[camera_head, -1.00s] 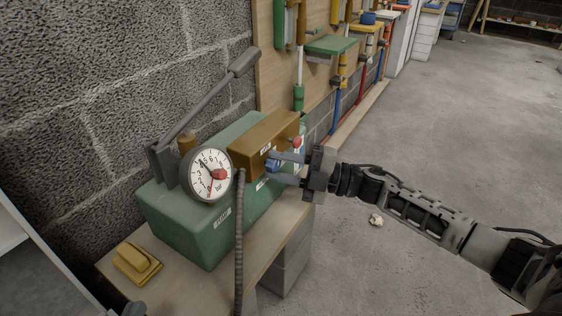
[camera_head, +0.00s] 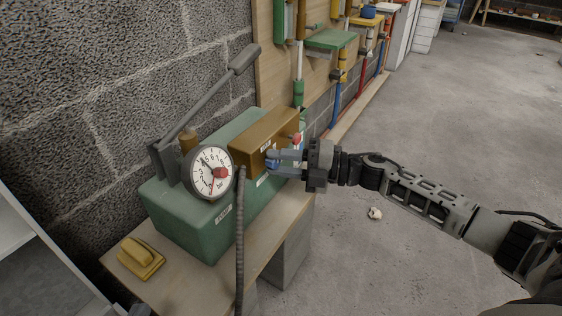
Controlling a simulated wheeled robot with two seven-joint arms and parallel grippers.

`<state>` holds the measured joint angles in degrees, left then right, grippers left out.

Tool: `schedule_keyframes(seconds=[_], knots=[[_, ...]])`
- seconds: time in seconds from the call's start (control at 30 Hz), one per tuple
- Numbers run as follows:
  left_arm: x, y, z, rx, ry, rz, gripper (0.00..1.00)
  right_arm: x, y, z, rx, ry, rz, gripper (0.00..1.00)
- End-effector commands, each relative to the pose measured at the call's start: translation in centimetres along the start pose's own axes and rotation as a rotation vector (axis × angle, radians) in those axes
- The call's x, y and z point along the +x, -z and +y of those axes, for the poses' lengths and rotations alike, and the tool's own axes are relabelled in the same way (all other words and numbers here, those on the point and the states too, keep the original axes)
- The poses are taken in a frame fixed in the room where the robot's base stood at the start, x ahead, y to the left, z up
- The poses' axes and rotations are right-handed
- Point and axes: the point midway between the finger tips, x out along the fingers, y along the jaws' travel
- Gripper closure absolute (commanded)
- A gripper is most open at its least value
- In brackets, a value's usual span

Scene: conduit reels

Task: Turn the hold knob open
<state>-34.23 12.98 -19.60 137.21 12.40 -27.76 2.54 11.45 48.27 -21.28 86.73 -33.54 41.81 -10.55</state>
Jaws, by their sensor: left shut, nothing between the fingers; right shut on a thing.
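A green pump box (camera_head: 195,222) stands on a small wooden-topped bench, with a brown block (camera_head: 250,143) on its upper side. A blue knob (camera_head: 271,163) sits on the block's right-hand face, and a red knob (camera_head: 297,138) is further back. The small labels are too blurred to read surely, so I cannot tell which knob is marked hold. My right gripper (camera_head: 279,161) reaches in from the right and is shut on the blue knob, its fingers partly hiding it.
A round gauge (camera_head: 203,178) with a red hub, a grey lever (camera_head: 205,97) and a hanging dark hose (camera_head: 240,245) are left of the knob. A yellow block (camera_head: 141,258) lies on the bench top (camera_head: 185,283). The floor at right is mostly clear.

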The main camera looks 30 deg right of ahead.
Motion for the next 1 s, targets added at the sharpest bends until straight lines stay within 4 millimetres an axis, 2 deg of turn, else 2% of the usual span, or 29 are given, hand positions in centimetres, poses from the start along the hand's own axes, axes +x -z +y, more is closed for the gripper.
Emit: schedule_keyframes(seconds=[0.13, 0.17, 0.2, 0.23, 0.7, 0.87, 1.0], knots=[[0.0, 0.1, 0.0, 0.0, 0.0, 0.001, 1.0, -0.1, 0.0, -0.1, -0.003, 0.003, 0.0, 0.93], [0.0, 0.1, 0.0, 0.0, -0.001, 0.002, 1.0, -0.1, 0.0, -0.1, -0.003, 0.003, 0.0, 0.64], [0.0, 0.1, 0.0, 0.0, -0.001, 0.003, 1.0, -0.1, 0.0, -0.1, -0.003, 0.003, 0.0, 0.53], [-0.1, 0.2, 0.1, 0.0, -0.001, 0.004, 1.0, -0.1, 0.0, -0.1, -0.003, 0.003, 0.0, 0.48], [-0.1, 0.5, 0.1, 0.001, -0.002, 0.009, 1.0, -0.4, 0.0, 0.0, 0.0, 0.001, 0.0, 0.48], [-0.2, 0.8, 0.1, 0.011, 0.002, 0.008, 1.0, -2.6, 0.0, 0.0, 0.002, 0.005, -0.002, 0.48], [-0.2, 0.8, 0.0, 0.033, 0.014, -0.003, 1.0, -6.0, 0.0, 0.0, 0.001, 0.008, -0.001, 0.48]])
